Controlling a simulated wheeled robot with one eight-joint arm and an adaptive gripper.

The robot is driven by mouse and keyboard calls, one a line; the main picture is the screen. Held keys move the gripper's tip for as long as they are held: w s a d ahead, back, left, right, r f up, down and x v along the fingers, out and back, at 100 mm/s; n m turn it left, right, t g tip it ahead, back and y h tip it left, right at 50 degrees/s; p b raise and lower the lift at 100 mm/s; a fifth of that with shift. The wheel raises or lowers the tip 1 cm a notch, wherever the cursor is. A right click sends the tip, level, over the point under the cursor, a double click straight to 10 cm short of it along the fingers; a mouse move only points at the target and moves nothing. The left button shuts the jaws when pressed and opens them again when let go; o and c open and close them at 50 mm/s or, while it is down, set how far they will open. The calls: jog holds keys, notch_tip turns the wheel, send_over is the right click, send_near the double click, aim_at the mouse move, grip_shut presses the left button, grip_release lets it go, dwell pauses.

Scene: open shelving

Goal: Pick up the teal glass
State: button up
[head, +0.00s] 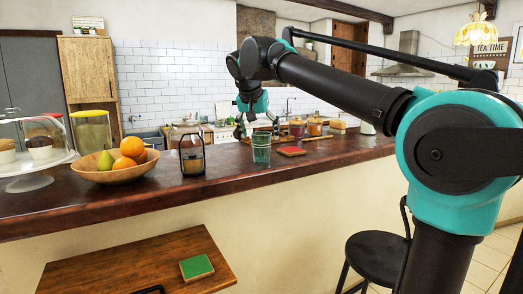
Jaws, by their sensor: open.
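The teal glass (261,150) stands upright on the dark wooden counter (215,178), close to its front edge. My gripper (243,131) shows in the head view at the end of my arm, behind and slightly above the glass, to its upper left. Its jaws are open and appear empty. The fingertips are small, and I cannot tell whether they touch the glass rim. The glass hides part of what lies behind it.
A glass jar with a dark frame (191,158) stands left of the glass. A fruit bowl (118,173) and a covered cake stand (30,183) are farther left. A black stool (378,257) and a wooden table (135,268) stand in front.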

aim_at(262, 145)
jog(key=shift+x, duration=2.95)
jog(key=shift+c, duration=0.2)
jog(key=c, duration=1.4)
jog(key=shift+r, duration=0.1)
